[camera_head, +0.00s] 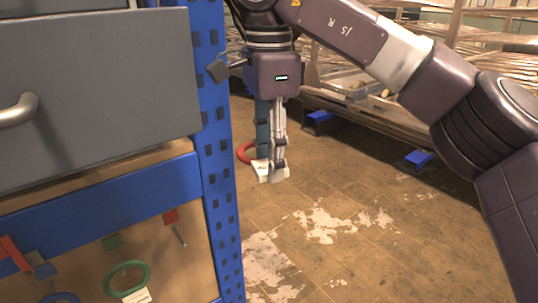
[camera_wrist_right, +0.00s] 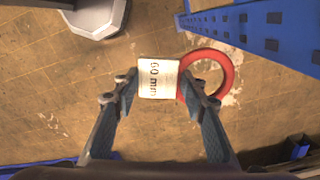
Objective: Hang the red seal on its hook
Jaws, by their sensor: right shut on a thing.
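My right gripper (camera_head: 274,172) points down and is shut on the red seal (camera_head: 243,152), gripping it at its white tag. The right wrist view shows the red seal (camera_wrist_right: 225,68) as a ring to the right, with the tag (camera_wrist_right: 158,79) reading "60 mm" between the fingertips (camera_wrist_right: 160,88). It hangs in free air to the right of the blue rack post. A red hook (camera_head: 171,216) with a thin metal pin is on the rack's panel below the blue beam; nothing hangs on it. My left gripper is not in view.
A green seal (camera_head: 127,276) hangs under a green hook (camera_head: 112,243). A blue seal (camera_head: 60,298) is partly cut off below a blue hook (camera_head: 42,266). The perforated blue post (camera_head: 215,150) stands between my gripper and the hooks. The floor (camera_head: 360,240) at right is open.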

